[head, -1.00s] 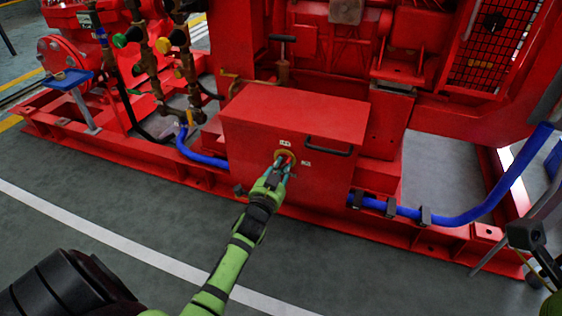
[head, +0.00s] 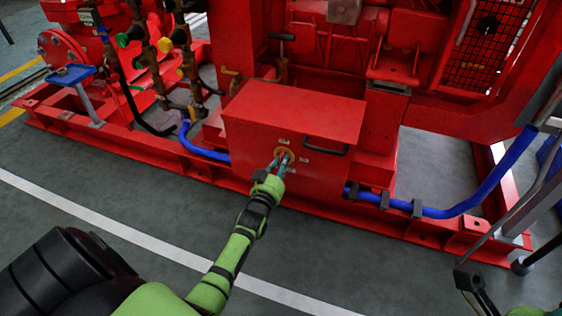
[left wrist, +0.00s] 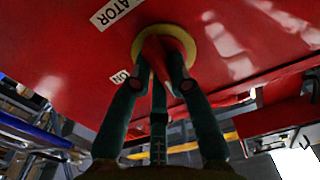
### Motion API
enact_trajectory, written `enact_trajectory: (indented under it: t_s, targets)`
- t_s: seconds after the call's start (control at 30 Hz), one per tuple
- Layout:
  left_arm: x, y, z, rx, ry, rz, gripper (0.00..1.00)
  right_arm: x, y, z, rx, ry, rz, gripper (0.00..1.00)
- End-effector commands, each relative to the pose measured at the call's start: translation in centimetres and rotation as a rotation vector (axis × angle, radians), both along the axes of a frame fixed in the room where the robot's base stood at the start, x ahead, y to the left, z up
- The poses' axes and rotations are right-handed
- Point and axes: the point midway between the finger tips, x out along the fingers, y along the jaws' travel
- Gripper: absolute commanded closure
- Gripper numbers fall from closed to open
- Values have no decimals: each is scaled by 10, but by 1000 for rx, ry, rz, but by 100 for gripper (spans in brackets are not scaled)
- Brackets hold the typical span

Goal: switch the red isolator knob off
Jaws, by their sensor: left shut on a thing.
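The red isolator knob (left wrist: 160,48) sits on a round yellow plate (left wrist: 188,42) on the red box (head: 240,150). In the left wrist view, a label ending in "ATOR" (left wrist: 114,10) and an "ON" label (left wrist: 120,77) are beside it. My left gripper (head: 282,158) is at the box's front face, its teal fingers closed around the knob. In the head view the fingers mostly hide the knob, so its exact angle is unclear there.
The box has a dark handle (head: 325,150) right of the knob. A blue hose (head: 450,210) runs along the red base frame at right, another blue hose (head: 200,150) at left. Brass valves (head: 165,50) stand at upper left. The grey floor in front is open.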

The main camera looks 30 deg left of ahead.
Motion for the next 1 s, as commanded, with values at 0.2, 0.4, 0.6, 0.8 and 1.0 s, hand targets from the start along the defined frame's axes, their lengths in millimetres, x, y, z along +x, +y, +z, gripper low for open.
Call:
enact_trajectory:
  t_s: [0.2, 0.4, 0.6, 0.8, 1.0]
  targets:
    - [1, 0, 1, -30, -8, 0, 100, 2, 2, 2, -10, 15, 2, 100]
    - [0, 0, 1, -32, -9, 0, 100, 2, 3, 2, -11, 17, 1, 100]
    - [0, 0, 1, -31, -9, 0, 68, 2, 3, 2, -11, 17, 1, 100]
    - [0, 0, 1, -30, -8, 0, 56, 2, 3, 2, -11, 17, 1, 100]
    - [-2, 0, 0, -30, -8, 0, 56, 2, 3, 1, -14, 18, 2, 100]
